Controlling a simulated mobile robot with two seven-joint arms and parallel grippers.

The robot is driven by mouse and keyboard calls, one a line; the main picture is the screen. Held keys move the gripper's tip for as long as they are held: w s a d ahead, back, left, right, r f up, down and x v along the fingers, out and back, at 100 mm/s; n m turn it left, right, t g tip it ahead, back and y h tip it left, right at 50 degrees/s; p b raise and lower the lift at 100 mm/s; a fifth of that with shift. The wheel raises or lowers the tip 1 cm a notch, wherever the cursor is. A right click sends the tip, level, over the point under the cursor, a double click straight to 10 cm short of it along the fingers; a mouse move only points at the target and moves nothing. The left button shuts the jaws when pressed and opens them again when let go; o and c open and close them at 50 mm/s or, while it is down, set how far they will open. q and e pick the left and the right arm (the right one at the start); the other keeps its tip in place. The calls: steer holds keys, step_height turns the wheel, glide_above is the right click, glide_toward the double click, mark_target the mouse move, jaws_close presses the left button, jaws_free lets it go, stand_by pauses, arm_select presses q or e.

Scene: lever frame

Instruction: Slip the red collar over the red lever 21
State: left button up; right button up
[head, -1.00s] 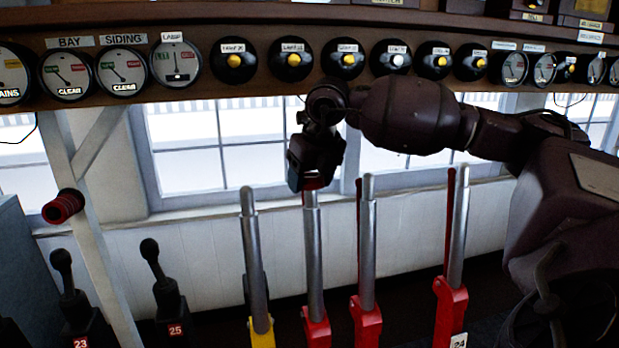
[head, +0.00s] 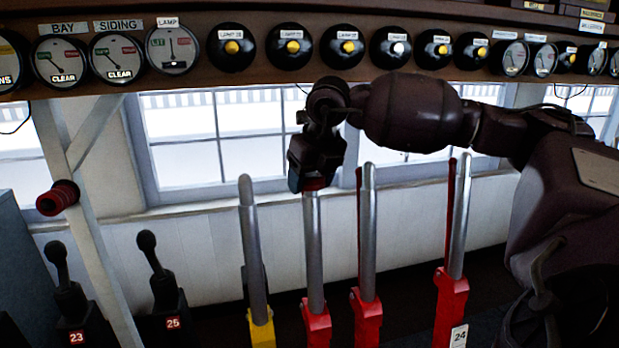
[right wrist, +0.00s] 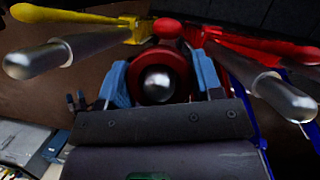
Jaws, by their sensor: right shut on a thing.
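My right gripper (head: 313,184) is shut on the red collar (head: 317,182), at the top of a silver lever shaft (head: 314,240) with a red base. This lever is just right of the yellow-based one; its number is not readable. In the right wrist view the collar (right wrist: 173,62) sits between the blue fingertips (right wrist: 160,80). The rounded silver lever tip (right wrist: 158,85) shows inside the collar's opening. The collar appears to be around the lever's top; how far down is hard to tell. My left gripper is not in view.
The yellow-based lever (head: 252,250) stands close on the left, and another red-based lever (head: 367,240) close on the right. The lever marked 24 (head: 455,250) is farther right. A red and black peg (head: 58,198) sticks out from the left post. Dials line the shelf above.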

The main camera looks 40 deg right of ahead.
steer(key=o, duration=1.1)
stand_by(0.4)
steer(key=shift+p+v, duration=2.2)
steer(key=shift+v, duration=2.3)
steer(key=shift+f, duration=0.1)
steer(key=v, duration=1.1)
